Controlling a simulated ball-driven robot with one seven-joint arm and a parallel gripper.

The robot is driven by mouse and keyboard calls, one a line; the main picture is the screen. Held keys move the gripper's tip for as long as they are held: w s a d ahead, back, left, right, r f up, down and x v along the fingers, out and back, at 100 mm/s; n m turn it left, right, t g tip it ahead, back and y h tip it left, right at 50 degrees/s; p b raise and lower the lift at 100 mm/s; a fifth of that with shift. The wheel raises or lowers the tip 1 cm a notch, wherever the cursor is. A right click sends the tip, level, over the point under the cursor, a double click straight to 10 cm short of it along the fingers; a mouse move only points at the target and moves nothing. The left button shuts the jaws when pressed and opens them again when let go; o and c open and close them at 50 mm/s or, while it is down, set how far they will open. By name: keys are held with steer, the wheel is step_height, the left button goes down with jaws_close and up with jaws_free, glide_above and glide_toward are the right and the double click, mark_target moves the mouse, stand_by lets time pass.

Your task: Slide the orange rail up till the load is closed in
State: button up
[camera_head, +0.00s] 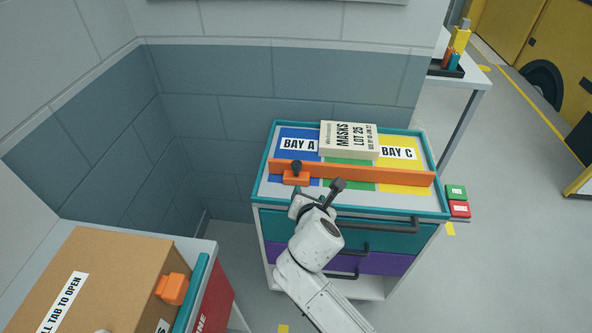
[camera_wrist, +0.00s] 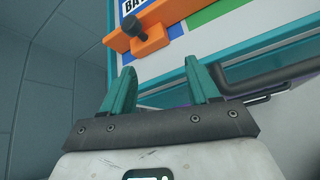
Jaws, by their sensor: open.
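The orange rail (camera_head: 385,176) lies across the cart top (camera_head: 271,203), in front of the load. Its slide block with a dark knob (camera_head: 297,168) is at its left end; the rail and knob also show in the wrist view (camera_wrist: 138,28). The load, a pale box marked MASKS LOT 25 (camera_head: 349,141), sits behind the rail on the middle bay, with a strip of green bay showing between them. My gripper (camera_head: 318,194) is at the cart's front edge, below the rail and apart from it. In the wrist view my gripper (camera_wrist: 162,82) is open and empty, its teal fingers spread.
The cart has a teal raised rim and dark drawer handles (camera_head: 388,225) at the front. Green and red blocks (camera_head: 457,201) sit at its right side. A cardboard box (camera_head: 105,280) stands at lower left. Walls close off the left and back.

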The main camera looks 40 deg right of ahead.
mark_target(297, 167)
steer(key=w+d+n, duration=0.1)
steer(key=w+d, duration=0.1)
steer(key=w, duration=0.1)
steer(key=w+d+f+n+t, duration=0.1)
steer(key=w+d+n, duration=0.1)
steer(key=w, duration=0.2)
steer(key=w+d+f+n+b, duration=0.1)
steer(key=w+d, duration=0.1)
steer(key=w, duration=0.2)
steer(key=shift+d+n+t+h, duration=0.3)
steer(key=shift+d+h, duration=0.1)
jaws_close()
stand_by(0.4)
